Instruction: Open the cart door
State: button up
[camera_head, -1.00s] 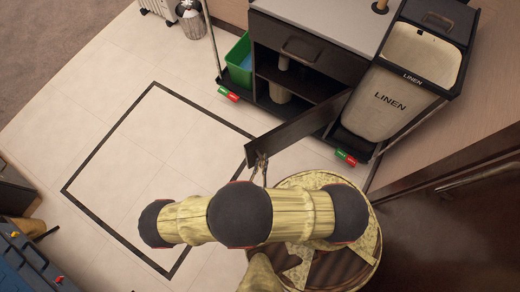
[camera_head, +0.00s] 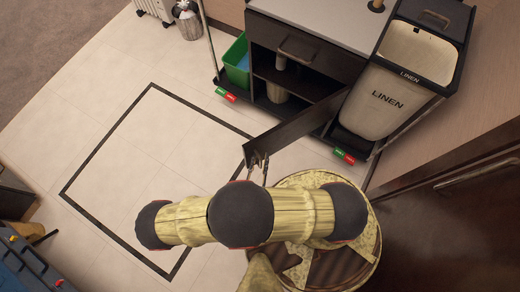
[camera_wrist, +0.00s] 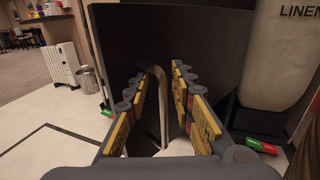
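The cart door (camera_head: 293,126) is a dark panel standing swung out from the front of the cart (camera_head: 313,22). Its lower compartment (camera_head: 268,68) is exposed. My gripper (camera_head: 257,163) is at the door's outer end. In the wrist view, my gripper (camera_wrist: 160,78) is open, with yellow-padded fingers either side of a bent metal door handle (camera_wrist: 163,105). Gaps show between the handle and both finger pads. The dark door face (camera_wrist: 200,40) fills the middle behind the fingers. My arm hides part of the floor below.
A white linen bin (camera_head: 385,100) stands right of the compartment, and a green bin (camera_head: 238,62) to its left. The tiled floor (camera_head: 140,140) at left is clear. A blue item (camera_head: 28,265) is at lower left.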

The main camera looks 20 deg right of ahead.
send_near(263, 138)
jog(key=x, duration=0.4)
jog(key=shift+c, duration=0.2)
